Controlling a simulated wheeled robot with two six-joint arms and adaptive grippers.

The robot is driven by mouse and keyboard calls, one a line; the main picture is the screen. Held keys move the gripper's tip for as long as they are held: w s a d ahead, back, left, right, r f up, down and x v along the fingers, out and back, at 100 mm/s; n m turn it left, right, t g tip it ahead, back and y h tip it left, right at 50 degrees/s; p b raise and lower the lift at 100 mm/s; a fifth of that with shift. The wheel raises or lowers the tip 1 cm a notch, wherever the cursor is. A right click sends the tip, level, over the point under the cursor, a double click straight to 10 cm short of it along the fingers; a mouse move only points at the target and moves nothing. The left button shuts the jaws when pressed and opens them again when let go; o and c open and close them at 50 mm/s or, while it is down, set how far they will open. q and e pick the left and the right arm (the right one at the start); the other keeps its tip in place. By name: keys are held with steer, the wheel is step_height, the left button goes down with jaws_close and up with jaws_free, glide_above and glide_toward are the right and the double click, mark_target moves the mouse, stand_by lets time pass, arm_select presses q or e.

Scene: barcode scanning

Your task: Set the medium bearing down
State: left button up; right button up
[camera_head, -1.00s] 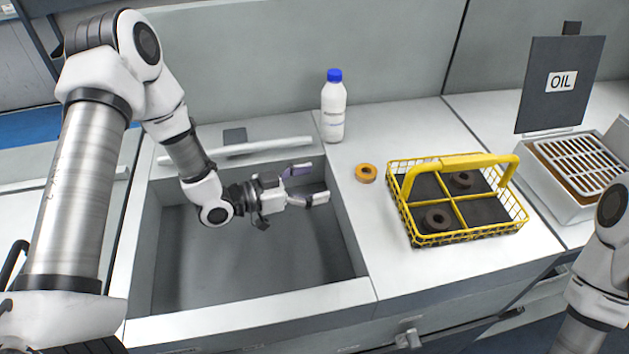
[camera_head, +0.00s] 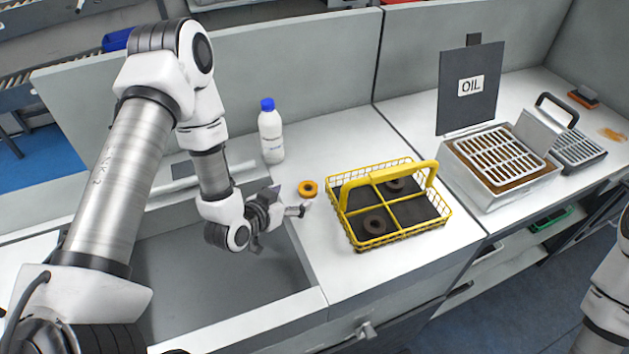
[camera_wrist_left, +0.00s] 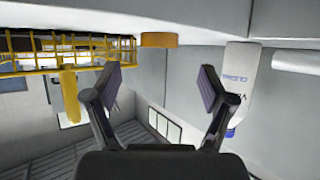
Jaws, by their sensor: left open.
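An orange ring-shaped bearing (camera_head: 308,188) lies flat on the white counter between the bottle and the yellow basket. It also shows in the left wrist view (camera_wrist_left: 158,40), ahead of the fingers at the top middle. Two dark bearings, a front one (camera_head: 374,225) and a back one (camera_head: 396,184), lie in compartments of the yellow wire basket (camera_head: 358,241). I cannot tell which bearing is the medium one. My left gripper (camera_head: 298,208) is near the sink's right edge, close to the orange bearing. Its fingers (camera_wrist_left: 160,82) are spread with nothing between them. My right gripper is out of view.
A white bottle with a blue cap (camera_head: 271,137) stands behind the orange bearing. The sink basin (camera_head: 200,285) is open below my left arm. An OIL sign (camera_head: 470,86) and a grated box (camera_head: 492,190) are right of the basket. Counter in front of the basket is clear.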

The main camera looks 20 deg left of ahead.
mark_target(309, 187)
arm_select(q)
steer(key=x, duration=0.2)
steer(key=p+x, duration=0.2)
steer(key=x, duration=0.1)
steer(key=shift+w+d+r, duration=0.15)
steer(key=shift+w+d, duration=0.1)
steer(key=shift+w, duration=0.2)
steer(key=shift+w+f, duration=0.35)
steer(key=c, duration=1.5)
steer(key=shift+o, duration=0.2)
steer(key=shift+a, duration=0.1)
